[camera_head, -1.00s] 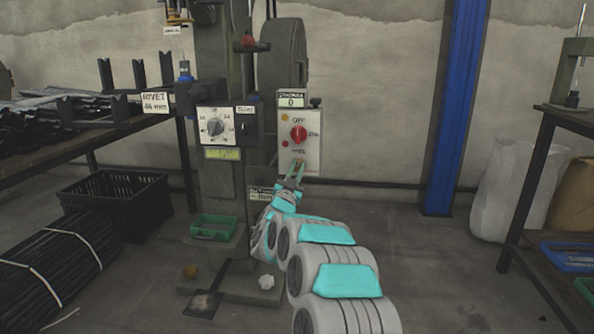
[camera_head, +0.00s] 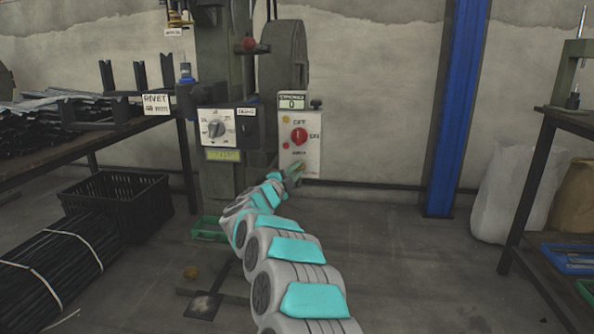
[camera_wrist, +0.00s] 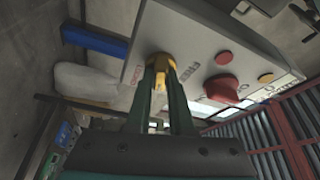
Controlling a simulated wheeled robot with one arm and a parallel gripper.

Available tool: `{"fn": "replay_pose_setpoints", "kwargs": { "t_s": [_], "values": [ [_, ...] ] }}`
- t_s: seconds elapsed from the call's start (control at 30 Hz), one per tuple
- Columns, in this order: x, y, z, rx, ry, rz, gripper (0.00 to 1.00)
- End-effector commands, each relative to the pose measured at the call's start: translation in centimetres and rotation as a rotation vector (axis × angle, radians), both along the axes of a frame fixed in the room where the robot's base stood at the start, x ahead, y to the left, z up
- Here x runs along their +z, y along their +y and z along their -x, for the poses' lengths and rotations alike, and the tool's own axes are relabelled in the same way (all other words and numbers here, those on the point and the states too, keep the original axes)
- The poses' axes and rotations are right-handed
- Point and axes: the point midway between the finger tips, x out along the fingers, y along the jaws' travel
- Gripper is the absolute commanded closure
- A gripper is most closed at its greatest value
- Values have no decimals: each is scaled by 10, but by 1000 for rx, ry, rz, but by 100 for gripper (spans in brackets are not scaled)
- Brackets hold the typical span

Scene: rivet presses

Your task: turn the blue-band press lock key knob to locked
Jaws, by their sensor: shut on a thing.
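The green press (camera_head: 217,60) stands against the wall, with a blue part (camera_head: 187,88) on its left side. A pale control box (camera_head: 314,145) on its right carries a red knob (camera_head: 299,136) beside OFF and ON lettering. The yellow lock key knob (camera_wrist: 160,60) sits low on that box in the wrist view. My gripper (camera_wrist: 160,78) is shut on it, one dark green finger on each side. In the head view my gripper (camera_head: 292,172) is at the box's lower edge, where it mostly hides the key knob. I cannot tell the knob's setting.
A black crate (camera_head: 115,200) and bundled rods (camera_head: 60,260) lie at left. A blue column (camera_head: 455,110) stands right of the press. The floor right of my arm is clear.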

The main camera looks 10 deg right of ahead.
Motion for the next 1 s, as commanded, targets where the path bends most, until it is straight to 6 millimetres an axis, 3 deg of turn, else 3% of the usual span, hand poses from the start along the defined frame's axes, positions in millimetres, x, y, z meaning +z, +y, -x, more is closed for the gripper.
{"fn": "replay_pose_setpoints", "kwargs": {
  "t_s": [0.4, 1.0],
  "values": [
    [1, -1, 0, 0, -80, -251, 100],
    [0, -1, 0, -2, -103, -318, 100]
  ]
}}
